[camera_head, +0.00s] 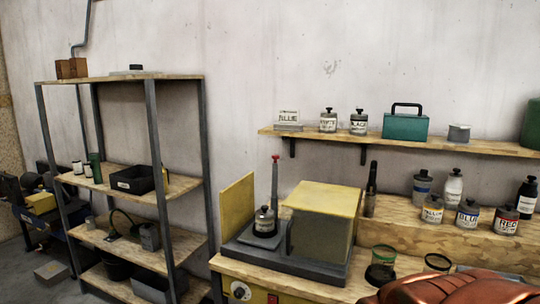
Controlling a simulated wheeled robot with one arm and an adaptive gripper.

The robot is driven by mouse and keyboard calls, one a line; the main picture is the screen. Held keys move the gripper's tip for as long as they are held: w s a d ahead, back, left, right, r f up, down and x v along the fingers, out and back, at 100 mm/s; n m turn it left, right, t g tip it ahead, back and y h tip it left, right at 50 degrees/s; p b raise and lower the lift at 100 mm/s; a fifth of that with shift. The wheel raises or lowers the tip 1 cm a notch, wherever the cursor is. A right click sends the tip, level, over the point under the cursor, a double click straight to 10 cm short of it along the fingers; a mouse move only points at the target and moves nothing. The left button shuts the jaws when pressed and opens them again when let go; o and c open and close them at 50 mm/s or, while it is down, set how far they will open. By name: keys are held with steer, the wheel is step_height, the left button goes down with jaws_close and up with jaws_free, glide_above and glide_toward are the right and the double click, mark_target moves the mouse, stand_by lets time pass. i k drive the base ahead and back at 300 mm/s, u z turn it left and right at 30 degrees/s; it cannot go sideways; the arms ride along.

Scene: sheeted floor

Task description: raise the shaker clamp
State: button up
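The shaker (300,268) stands on a wooden bench, with a dark grey base and a box-shaped housing under a yellow top. An upright grey post with a red knob (275,158) rises at the back left of the base; it looks like the clamp's post, but I cannot make out the clamp arm clearly. A small jar with a black lid (264,222) stands upright on the base in front of the post. A yellow panel (238,207) stands upright at the shaker's left. My gripper is not in view.
A glossy copper-coloured body (450,290) fills the bottom right. Labelled paint jars, including a red-labelled one (505,222), stand on the bench riser at right. A wall shelf (480,147) holds jars and a green case (405,125). A storage rack (135,78) stands left.

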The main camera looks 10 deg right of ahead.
mark_target(275, 164)
steer(key=u, duration=0.45)
steer(key=i, duration=0.9)
steer(key=u, duration=0.4)
